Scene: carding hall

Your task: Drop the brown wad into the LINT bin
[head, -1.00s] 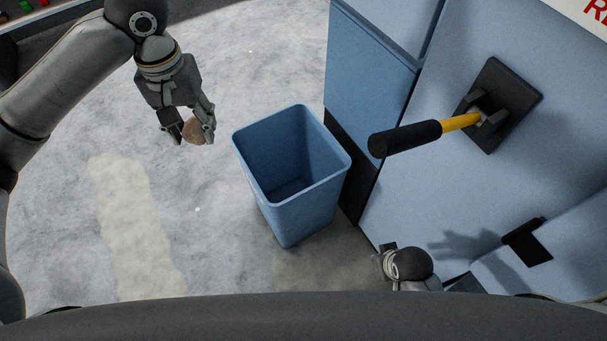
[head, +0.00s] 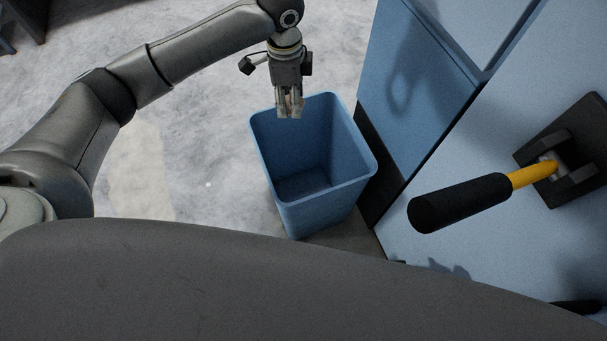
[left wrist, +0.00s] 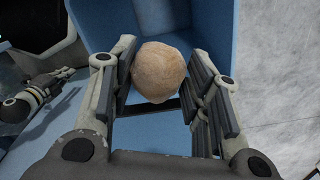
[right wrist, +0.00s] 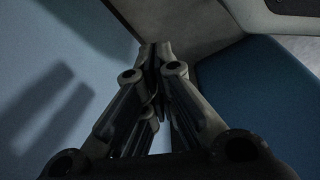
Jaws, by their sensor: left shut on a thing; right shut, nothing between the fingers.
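The brown wad (left wrist: 159,72) is a round, tan-brown lump between the fingers of my left gripper in the left wrist view. My left gripper (head: 290,112) is shut on it, pointing down over the back rim of the blue bin (head: 319,205). In the head view the wad is mostly hidden by the fingers. The bin is open at the top, upright on the floor, and its visible inside looks empty. No LINT label shows on it. My right gripper (right wrist: 157,60) is shut and empty in the right wrist view, close to blue surfaces.
A blue machine cabinet (head: 420,75) stands right of the bin. A lever with a black grip (head: 458,203) and yellow shaft juts from it toward the bin side. The pale grey floor (head: 215,160) left of the bin is clear.

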